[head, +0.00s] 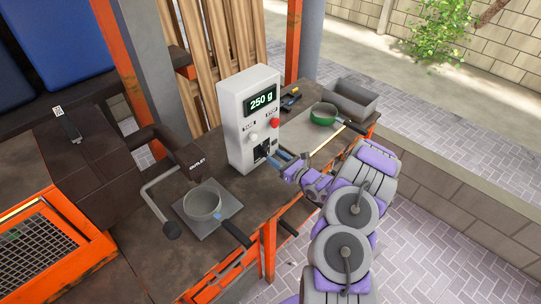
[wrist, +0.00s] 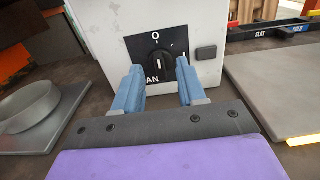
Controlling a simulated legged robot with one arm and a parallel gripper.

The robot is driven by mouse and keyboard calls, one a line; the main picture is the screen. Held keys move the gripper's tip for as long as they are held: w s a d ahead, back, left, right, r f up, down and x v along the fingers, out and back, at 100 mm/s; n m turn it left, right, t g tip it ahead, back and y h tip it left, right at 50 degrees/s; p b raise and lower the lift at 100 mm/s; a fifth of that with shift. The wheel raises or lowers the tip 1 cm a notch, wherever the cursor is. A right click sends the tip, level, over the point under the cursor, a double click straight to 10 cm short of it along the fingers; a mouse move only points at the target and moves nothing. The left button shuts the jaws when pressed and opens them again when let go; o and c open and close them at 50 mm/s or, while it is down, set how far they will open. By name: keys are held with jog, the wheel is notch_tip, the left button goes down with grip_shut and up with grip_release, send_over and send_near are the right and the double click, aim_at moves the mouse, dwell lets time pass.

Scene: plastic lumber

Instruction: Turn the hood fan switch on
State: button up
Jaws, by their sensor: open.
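The fan switch (wrist: 158,64) is a black rotary knob on a dark square plate, low on the front of a white control box (head: 236,120). In the wrist view its pointer stands near upright, toward the "O" mark, with an "I" mark to the right and "AN" lettering below. My gripper (wrist: 158,88) is open, its two blue fingers spread to either side of the knob's plate in that view. The fingers appear just in front of the box, and I cannot tell whether they touch it. In the head view my gripper (head: 277,162) partly covers the switch.
A grey pot (head: 202,204) sits on a plate to the left. A green pan (head: 324,114) and a grey tray (head: 352,98) stand at the right on the counter.

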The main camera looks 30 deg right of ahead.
aim_at(265, 153)
jog(key=shift+x, duration=1.75)
jog(key=shift+c, duration=0.3)
grip_shut()
